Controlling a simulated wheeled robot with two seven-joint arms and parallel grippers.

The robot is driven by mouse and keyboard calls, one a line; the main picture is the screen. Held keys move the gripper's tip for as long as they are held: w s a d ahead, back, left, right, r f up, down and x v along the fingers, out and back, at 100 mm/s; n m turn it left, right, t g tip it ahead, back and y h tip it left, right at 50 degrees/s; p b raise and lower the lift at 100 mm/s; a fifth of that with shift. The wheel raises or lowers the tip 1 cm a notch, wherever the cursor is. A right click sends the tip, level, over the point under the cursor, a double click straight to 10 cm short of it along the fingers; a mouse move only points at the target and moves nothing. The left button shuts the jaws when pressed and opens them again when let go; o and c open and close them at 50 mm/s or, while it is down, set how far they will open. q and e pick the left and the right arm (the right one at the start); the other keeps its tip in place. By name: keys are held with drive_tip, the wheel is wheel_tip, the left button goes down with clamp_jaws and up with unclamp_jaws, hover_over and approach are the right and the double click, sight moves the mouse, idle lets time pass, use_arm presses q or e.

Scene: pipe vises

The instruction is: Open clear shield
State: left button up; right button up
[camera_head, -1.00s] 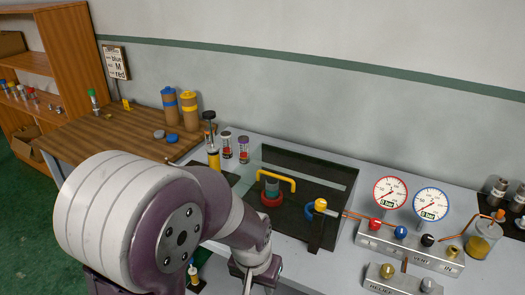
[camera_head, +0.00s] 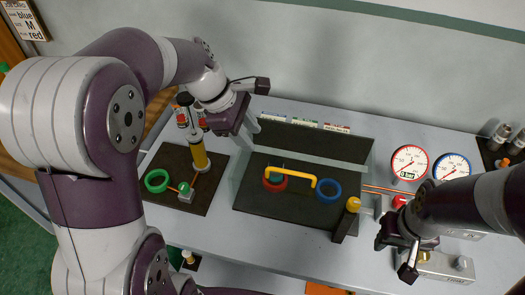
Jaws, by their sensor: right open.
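The clear shield is hard to see. Its yellow handle (camera_head: 290,177) stands over the dark work area (camera_head: 262,217), above a red ring (camera_head: 275,182) and beside a blue ring (camera_head: 327,190). The shield appears lowered over this area. A yellow-knobbed post (camera_head: 352,205) stands at the area's right front. My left gripper (camera_head: 252,127) hangs near the area's back left corner, behind and left of the handle and apart from it; its finger opening is unclear. My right gripper (camera_head: 394,258) is open and empty at the right, apart from the handle and near the yellow knob.
A dark mat (camera_head: 160,205) at left holds a green ring (camera_head: 157,180) and a yellow upright tool (camera_head: 199,153). Two gauges (camera_head: 409,162) and a metal valve block stand at right. Bare grey bench (camera_head: 235,245) lies in front of the work area.

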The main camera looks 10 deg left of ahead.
use_arm(q)
wheel_tip(320, 180, down, 2)
drive_tip(key=d+b, duration=0.2)
hover_over(276, 169)
drive_tip(key=a, duration=0.3)
drive_tip(key=f, duration=0.5)
drive_tip(key=shift+s+d+f+p, duration=0.1)
drive_tip(key=shift+s+f+p, duration=0.25)
drive_tip(key=shift+p, duration=0.05)
drive_tip(key=x, duration=0.3)
drive_tip(key=shift+s+d, duration=0.15)
drive_tip(key=shift+d, duration=0.05)
drive_tip(key=shift+d+f, duration=0.35)
drive_tip(key=shift+f, duration=0.05)
drive_tip(key=shift+a+f, duration=0.1)
drive_tip(key=shift+a, duration=0.1)
clamp_jaws()
use_arm(e)
drive_tip(key=shift+s+d+f, duration=0.2)
drive_tip(key=shift+d+f, duration=0.05)
drive_tip(key=shift+f, duration=0.4)
